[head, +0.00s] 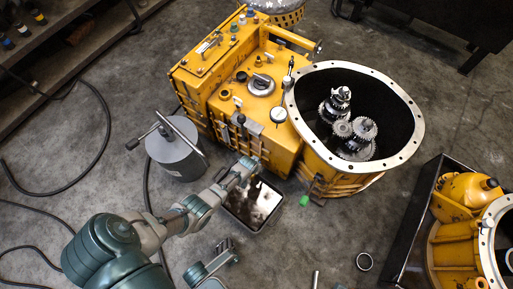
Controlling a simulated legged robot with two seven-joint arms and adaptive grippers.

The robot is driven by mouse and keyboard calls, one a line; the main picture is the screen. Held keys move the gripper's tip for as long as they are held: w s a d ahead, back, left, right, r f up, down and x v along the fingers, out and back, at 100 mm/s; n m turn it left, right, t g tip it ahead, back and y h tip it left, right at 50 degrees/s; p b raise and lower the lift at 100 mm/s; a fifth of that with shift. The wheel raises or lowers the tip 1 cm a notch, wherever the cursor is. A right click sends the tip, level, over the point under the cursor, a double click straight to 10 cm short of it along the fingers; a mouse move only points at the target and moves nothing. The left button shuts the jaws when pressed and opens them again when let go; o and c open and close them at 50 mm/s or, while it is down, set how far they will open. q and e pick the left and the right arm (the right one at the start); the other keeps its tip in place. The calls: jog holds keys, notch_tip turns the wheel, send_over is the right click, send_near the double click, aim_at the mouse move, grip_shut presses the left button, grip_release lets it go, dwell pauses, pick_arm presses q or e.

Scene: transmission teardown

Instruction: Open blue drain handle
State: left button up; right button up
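The yellow transmission case (213,79) stands in the middle, upright on the floor. I cannot make out a blue drain handle on it; the lower front side is partly covered by my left gripper. My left gripper (246,165) is at the case's lower front side, above the drain pan's far left corner. Its fingers are too small to tell whether they are open or shut. The drain pan (237,217), a dark-rimmed tray with a shiny, reflecting inside, lies on the floor below. My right gripper (229,246) is low in the picture, in front of the pan, apart from the case; its fingers are unclear.
A grey cylindrical can (176,150) with a bar across it stands left of the case. The round bell housing (399,160) holds gears (352,130). A small green piece (304,200) and a metal ring (364,262) are nearby. Another yellow housing (450,238) is at right.

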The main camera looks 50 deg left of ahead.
pick_arm(q)
jog(key=v, duration=1.1)
jog(key=shift+s+r, duration=0.2)
jog(key=shift+r, duration=0.15)
jog(key=shift+d, duration=0.1)
